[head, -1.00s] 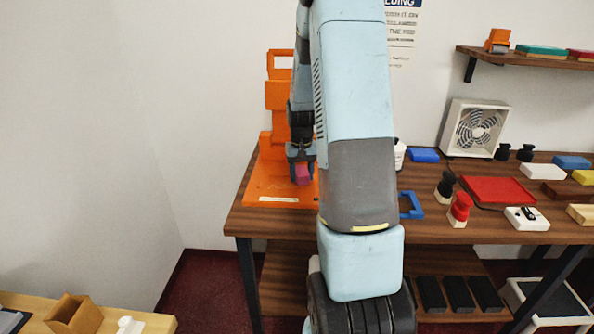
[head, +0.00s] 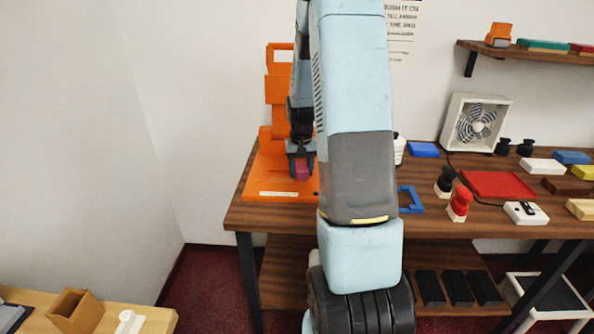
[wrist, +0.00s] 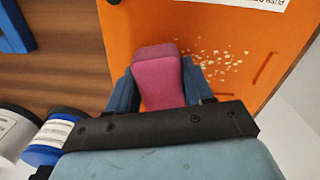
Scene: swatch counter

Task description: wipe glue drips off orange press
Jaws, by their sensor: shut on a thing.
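The orange press (head: 268,178) stands at the left end of the counter, its upright partly hidden behind my arm. In the wrist view its flat orange base (wrist: 215,20) carries a scatter of pale glue drips (wrist: 222,62). My gripper (head: 301,164) is shut on a pink block (wrist: 157,70), held between the two blue-grey fingers just over or on the base. I cannot tell whether the block touches the surface. The drips lie right beside the block, to its right in the wrist view. The block also shows in the head view (head: 302,173).
A blue bracket (head: 411,200), a red tray (head: 497,185), a red-topped stamp (head: 460,204) and a white fan (head: 476,122) stand to the right on the wooden counter (head: 440,222). White and blue round containers (wrist: 42,145) show at lower left in the wrist view.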

